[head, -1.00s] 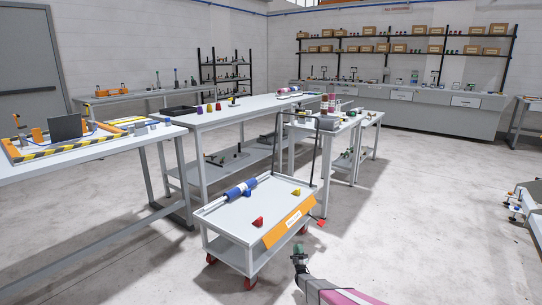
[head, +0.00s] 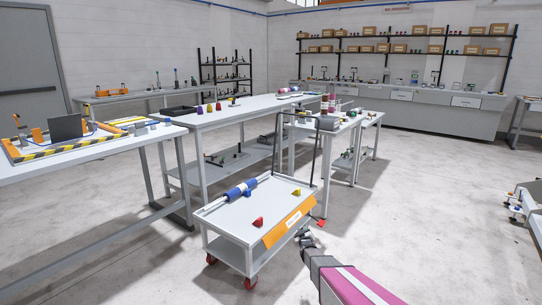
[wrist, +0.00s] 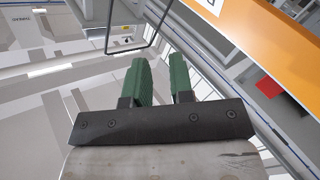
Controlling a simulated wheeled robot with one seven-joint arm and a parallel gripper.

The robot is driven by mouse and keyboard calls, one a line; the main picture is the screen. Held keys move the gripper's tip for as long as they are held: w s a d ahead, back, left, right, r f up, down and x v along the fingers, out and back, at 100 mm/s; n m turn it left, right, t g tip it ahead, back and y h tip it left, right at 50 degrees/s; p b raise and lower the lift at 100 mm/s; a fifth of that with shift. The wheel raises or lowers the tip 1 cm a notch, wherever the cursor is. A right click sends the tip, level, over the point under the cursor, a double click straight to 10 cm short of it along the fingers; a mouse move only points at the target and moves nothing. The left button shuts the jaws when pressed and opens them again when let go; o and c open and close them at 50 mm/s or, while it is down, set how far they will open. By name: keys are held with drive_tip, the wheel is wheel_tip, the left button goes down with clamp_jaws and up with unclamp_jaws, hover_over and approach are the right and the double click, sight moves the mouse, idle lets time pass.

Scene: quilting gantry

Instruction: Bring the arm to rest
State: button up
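My gripper (head: 303,232) is at the end of my arm in the head view, close to the front right corner of the white cart (head: 228,237). In the wrist view its two green fingers (wrist: 161,76) stand apart with a clear gap and nothing between them. The orange panel of the cart (wrist: 262,48) crosses the upper right of the wrist view, apart from the fingers. In the head view the gripper is small and its fingers are hard to make out.
The cart carries a blue roll (head: 241,188), a red piece (head: 257,222) and a yellow piece (head: 297,192). A long table (head: 225,114) stands behind it, and another table (head: 75,152) is at left. Open floor (head: 430,210) lies to the right.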

drive_tip(key=s+r+m+g, duration=0.2)
drive_tip(key=s+r+g, duration=0.3)
drive_tip(key=s, duration=0.9)
drive_tip(key=s+d+r+m+g, duration=0.1)
drive_tip(key=s+r+g, duration=0.5)
drive_tip(key=s, duration=0.8)
drive_tip(key=s+r+m+g, duration=0.3)
drive_tip(key=s+r+g, duration=0.2)
drive_tip(key=s, duration=0.9)
drive_tip(key=shift+s+d+r+g+h, duration=0.25)
drive_tip(key=shift+s+d+g+h, duration=0.1)
drive_tip(key=shift+g, duration=0.55)
